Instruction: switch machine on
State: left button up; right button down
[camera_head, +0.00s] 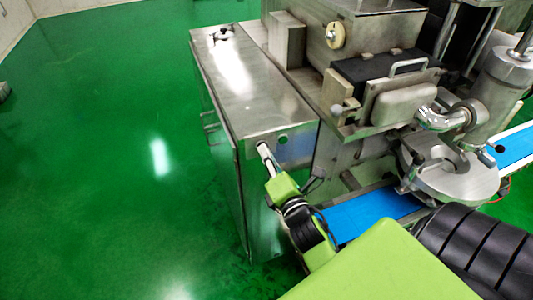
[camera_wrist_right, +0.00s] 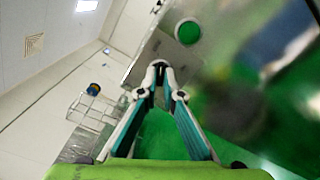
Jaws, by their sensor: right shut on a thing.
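The machine's steel cabinet (camera_head: 268,90) stands in the middle of the head view. My right gripper (camera_head: 263,149) reaches its upper front face, with the fingertips at the panel just left of a small round spot (camera_head: 283,139). In the right wrist view the fingers of my right gripper (camera_wrist_right: 160,66) come together at the tips, shut on a small part at the panel. That part, taken as the switch, is hidden by the fingertips. A round green spot (camera_wrist_right: 187,32) shows on the panel beyond them. My left gripper is not in view.
A blue conveyor belt (camera_head: 370,213) runs right of the cabinet under the machine. A steel hopper block (camera_head: 402,100) and a round steel plate (camera_head: 450,175) stand above it. Green floor (camera_head: 100,150) is clear at the left.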

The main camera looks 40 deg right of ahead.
jog(key=m, duration=0.2)
jog(key=m+p, duration=0.1)
jog(key=m, duration=0.2)
jog(key=m+p, duration=0.1)
jog(key=m, duration=0.2)
jog(key=shift+r, duration=0.3)
jog(key=m+p, duration=0.1)
jog(key=m, duration=0.3)
jog(key=shift+m, duration=0.3)
jog(key=shift+m+p, duration=0.7)
jog(key=shift+m, duration=0.8)
jog(key=shift+w+r+m, duration=0.1)
jog(key=shift+m, duration=0.2)
jog(key=c, duration=2.2)
grip_release()
jog(key=shift+c, duration=0.2)
jog(key=shift+o, duration=0.3)
jog(key=shift+w+f, duration=0.1)
jog(key=shift+f, duration=0.1)
